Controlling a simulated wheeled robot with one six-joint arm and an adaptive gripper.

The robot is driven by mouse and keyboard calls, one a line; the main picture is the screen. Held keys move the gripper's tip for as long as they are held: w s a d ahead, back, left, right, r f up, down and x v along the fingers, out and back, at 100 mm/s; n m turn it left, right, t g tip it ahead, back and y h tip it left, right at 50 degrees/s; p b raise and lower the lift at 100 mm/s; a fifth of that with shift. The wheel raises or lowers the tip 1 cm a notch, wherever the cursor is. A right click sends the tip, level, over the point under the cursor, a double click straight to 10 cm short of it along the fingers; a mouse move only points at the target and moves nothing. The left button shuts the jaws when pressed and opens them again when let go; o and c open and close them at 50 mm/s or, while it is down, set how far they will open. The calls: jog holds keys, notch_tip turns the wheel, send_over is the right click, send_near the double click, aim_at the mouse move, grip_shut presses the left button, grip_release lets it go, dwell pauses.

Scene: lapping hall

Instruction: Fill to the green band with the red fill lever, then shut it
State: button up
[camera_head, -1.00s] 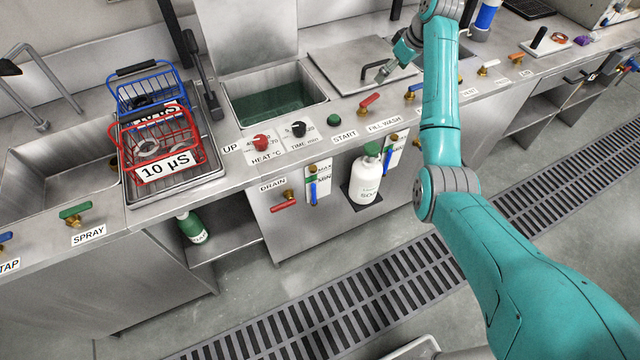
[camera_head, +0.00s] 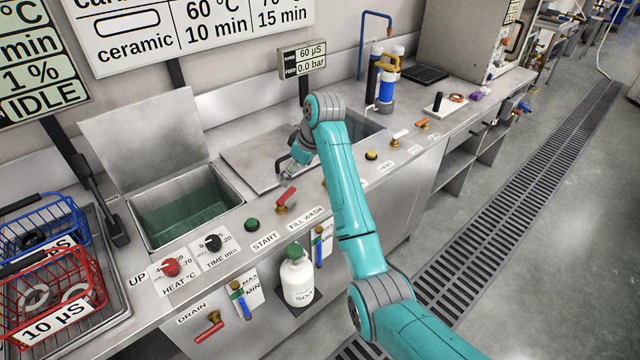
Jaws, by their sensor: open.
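The red fill lever (camera_head: 287,197) sits on a brass valve on the counter, behind the FILL WASH label (camera_head: 306,218). Its red handle slants up to the right; I cannot tell whether the valve is open. The wash tank (camera_head: 234,208), left of it, holds dark green liquid. Two level gauges are on the front panel, one by MAX and MIN marks (camera_head: 241,298) and one partly beside my arm (camera_head: 318,246). Their green band is too small to read. My gripper (camera_head: 286,162) is open above the counter, behind and apart from the red lever.
A green START button (camera_head: 252,224) and two knobs (camera_head: 171,267) lie left of the lever. A red DRAIN lever (camera_head: 208,328) and a white soap bottle (camera_head: 297,275) are on the front. Red and blue baskets stand at left. A display (camera_head: 303,59) reads 60 µS, 0.0 bar.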

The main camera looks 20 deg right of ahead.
aim_at(287, 195)
jog(key=x, duration=1)
jog(key=shift+w+d+f, duration=0.1)
jog(key=shift+d+f, duration=0.05)
jog(key=shift+f, duration=0.2)
